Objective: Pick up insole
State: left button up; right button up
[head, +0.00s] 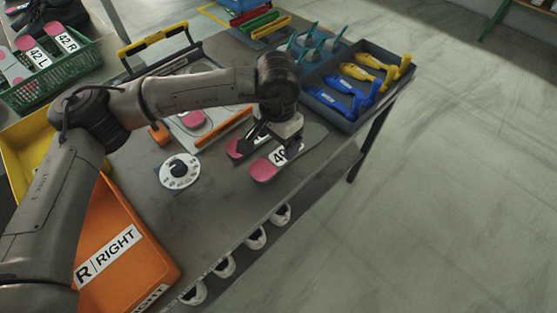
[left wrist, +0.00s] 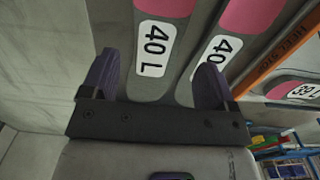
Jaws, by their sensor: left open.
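Two grey insoles with pink heels lie side by side on the dark table. The nearer insole (head: 264,170) has a white label, which reads 40 L on the insole (left wrist: 163,8) in the left wrist view. The other insole (head: 238,148) lies just behind it, and its label (left wrist: 216,58) is partly covered by a finger. My left gripper (head: 262,140) is open above the insoles. In the left wrist view its fingers (left wrist: 158,64) appear on either side of the 40 L insole, with nothing held. Whether they touch it cannot be told.
A white dial (head: 179,172) lies left of the insoles. An orange bin marked RIGHT (head: 150,254) and a yellow bin (head: 22,140) stand at the left. A dark tray (head: 345,122) of blue and yellow shoe forms stands at the right. A green basket (head: 72,75) stands back left.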

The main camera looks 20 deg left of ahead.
aim_at(278, 158)
pick_arm(q)
jog(key=shift+s+d+f+b, duration=0.1)
jog(key=shift+f+b, duration=1.6)
jog(key=shift+f, duration=1)
jog(key=shift+c, duration=0.3)
jog(key=c, duration=0.6)
jog(key=shift+r, duration=0.1)
jog(key=shift+c, duration=0.2)
